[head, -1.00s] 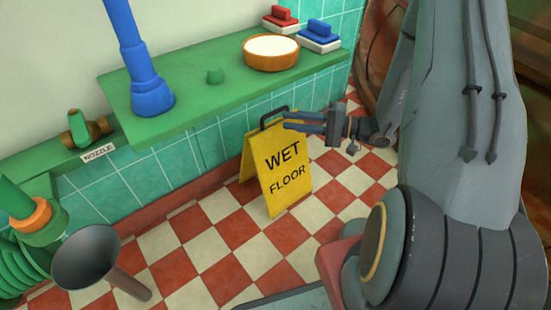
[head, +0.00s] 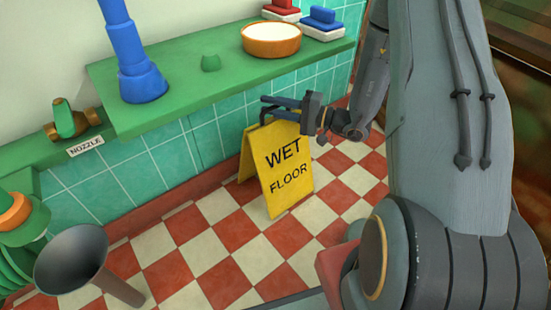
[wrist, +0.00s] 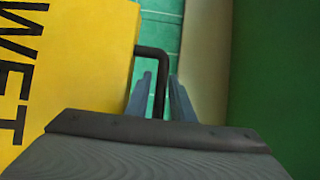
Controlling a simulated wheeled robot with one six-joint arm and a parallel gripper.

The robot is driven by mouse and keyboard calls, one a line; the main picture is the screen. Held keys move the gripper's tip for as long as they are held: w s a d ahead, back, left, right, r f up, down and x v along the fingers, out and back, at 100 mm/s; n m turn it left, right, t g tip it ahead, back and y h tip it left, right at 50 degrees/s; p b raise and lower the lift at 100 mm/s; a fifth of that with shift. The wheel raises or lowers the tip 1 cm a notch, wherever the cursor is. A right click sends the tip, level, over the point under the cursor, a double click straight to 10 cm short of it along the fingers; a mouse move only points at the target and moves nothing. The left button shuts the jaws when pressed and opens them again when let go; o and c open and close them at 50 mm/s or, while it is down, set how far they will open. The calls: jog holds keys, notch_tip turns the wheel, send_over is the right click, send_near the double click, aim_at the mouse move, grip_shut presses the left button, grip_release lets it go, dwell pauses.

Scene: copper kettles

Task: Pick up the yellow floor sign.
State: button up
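The yellow floor sign (head: 285,170), lettered WET FLOOR, stands upright as an A-frame on the checkered floor beside the tiled wall. It fills the left of the wrist view (wrist: 70,60). Its black handle (wrist: 152,51) sticks out of the top edge. My gripper (head: 268,103) is at the top of the sign, at the handle. In the wrist view its two blue-grey fingers (wrist: 161,77) are apart, with one bar of the handle showing between them. I see gaps beside the bar, so the fingers do not look closed on it.
A green shelf (head: 205,85) runs along the wall just above and behind the sign. It carries a bowl (head: 271,48), brushes (head: 322,24) and a blue post (head: 140,82). A grey funnel (head: 72,262) is at lower left. The floor (head: 235,228) before the sign is clear.

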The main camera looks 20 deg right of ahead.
jog(key=b+x, duration=0.1)
jog(key=x, duration=0.1)
jog(key=shift+w+a, duration=0.2)
jog(key=shift+a, duration=0.05)
jog(key=shift+c, duration=0.5)
grip_shut()
dwell(0.8)
